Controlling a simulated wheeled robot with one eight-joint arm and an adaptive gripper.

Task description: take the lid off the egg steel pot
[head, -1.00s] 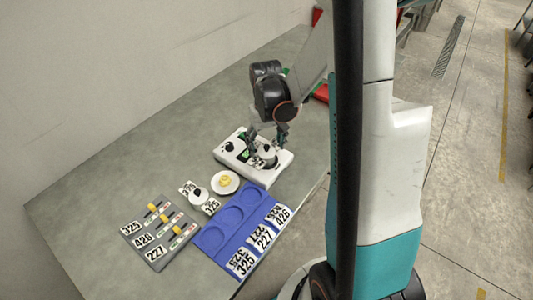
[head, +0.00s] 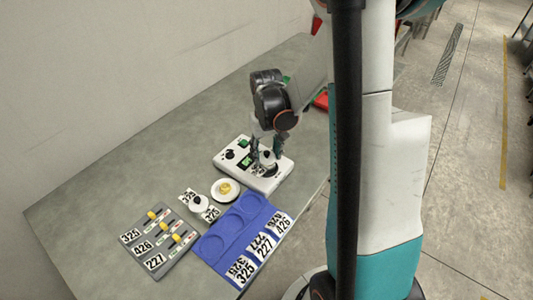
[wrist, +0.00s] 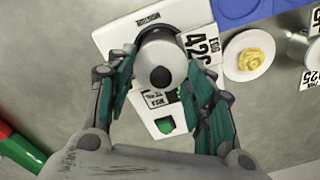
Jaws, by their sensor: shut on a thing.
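The egg steel pot (wrist: 162,40) stands on the white checkweigher (head: 230,152), next to a label reading EGG 426 (wrist: 203,50). Its round grey lid (wrist: 160,62) has a black knob (wrist: 160,77) that shows between my fingers. My gripper (head: 267,154) is over the pot from above, one finger on each side. In the wrist view my gripper (wrist: 160,85) is shut on the lid at its sides. The fingers hide the rim, so I cannot tell whether the lid is seated or raised.
A grey board (head: 152,240) with yellow pieces and number cards lies further left.

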